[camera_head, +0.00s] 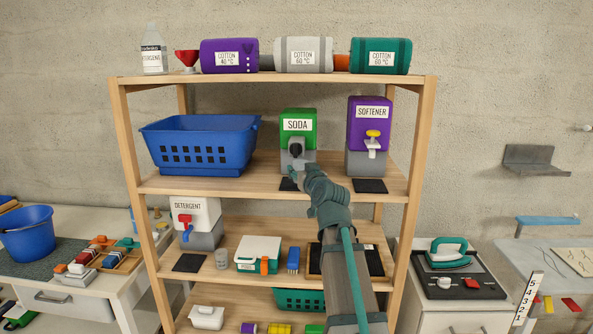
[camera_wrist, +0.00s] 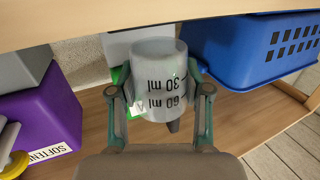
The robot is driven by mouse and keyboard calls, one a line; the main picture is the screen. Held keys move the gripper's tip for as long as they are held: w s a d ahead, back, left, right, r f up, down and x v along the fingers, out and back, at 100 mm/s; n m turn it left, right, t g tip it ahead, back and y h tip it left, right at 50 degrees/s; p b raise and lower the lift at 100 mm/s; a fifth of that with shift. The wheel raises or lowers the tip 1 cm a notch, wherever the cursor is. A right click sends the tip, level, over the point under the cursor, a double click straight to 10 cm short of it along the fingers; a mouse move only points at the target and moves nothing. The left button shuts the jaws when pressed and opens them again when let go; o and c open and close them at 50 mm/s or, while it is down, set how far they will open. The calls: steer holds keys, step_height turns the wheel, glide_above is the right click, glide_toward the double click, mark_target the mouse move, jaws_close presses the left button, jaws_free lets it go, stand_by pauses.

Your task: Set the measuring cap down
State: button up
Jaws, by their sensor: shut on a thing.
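The measuring cap (camera_wrist: 160,85) is a translucent grey cup with dark 30 ml and 60 ml marks. My gripper (camera_wrist: 160,98) is shut around its sides in the wrist view, one finger on each side. In the head view my gripper (camera_head: 298,180) is in front of the green and grey SODA dispenser (camera_head: 298,127), just below its dark tap (camera_head: 296,149). The cap itself cannot be made out there. A dark mat (camera_head: 287,185) lies under the dispenser's front, partly hidden by my gripper.
The purple SOFTENER dispenser (camera_head: 370,120) stands to the right with a dark mat (camera_head: 370,186). A blue basket (camera_head: 200,145) fills the shelf's left. Below are the DETERGENT dispenser (camera_head: 196,220), its mat (camera_head: 190,263) and a small grey cup (camera_head: 222,260). A shelf board lies overhead.

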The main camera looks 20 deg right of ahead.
mark_target(296, 169)
steer(key=w, duration=0.3)
steer(key=w+p, duration=0.1)
steer(key=shift+w+d, duration=0.25)
steer(key=shift+s+f, duration=0.3)
steer(key=shift+f, duration=0.45)
steer(key=shift+f, duration=0.25)
steer(key=o, duration=0.8)
steer(key=shift+r, duration=0.1)
steer(key=shift+r, duration=0.15)
steer(key=s+a+b, duration=0.1)
steer(key=s+b, duration=0.1)
steer(key=s, duration=1)
steer(key=shift+a+r, duration=0.3)
